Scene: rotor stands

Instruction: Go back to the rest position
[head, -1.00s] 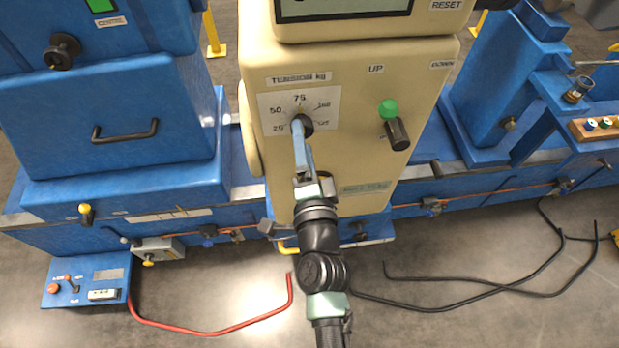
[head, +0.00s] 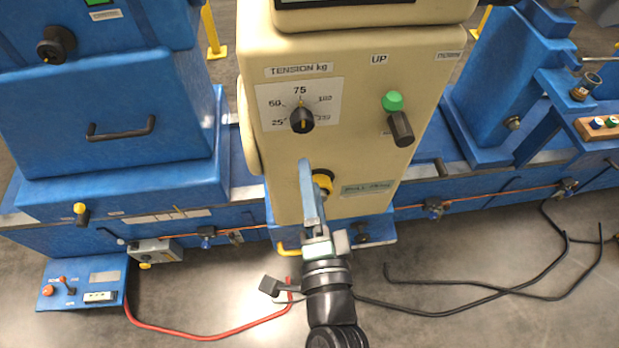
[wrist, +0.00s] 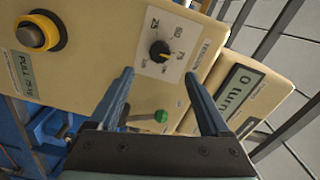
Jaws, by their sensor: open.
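My gripper (head: 312,190) is open and empty, held in front of the lower part of the cream machine panel (head: 350,160). In the wrist view its two blue fingers (wrist: 160,85) stand apart with nothing between them. The black tension knob (head: 302,119) is above the gripper in the head view, clear of the fingers, its pointer near 75. It also shows beyond the fingers in the wrist view (wrist: 159,50).
A green-topped black lever (head: 398,118) and a yellow button (head: 323,183), partly behind my gripper, are on the panel. Blue machine housings (head: 115,120) flank it. A red hose (head: 210,335) and black cables (head: 470,305) lie on the open floor.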

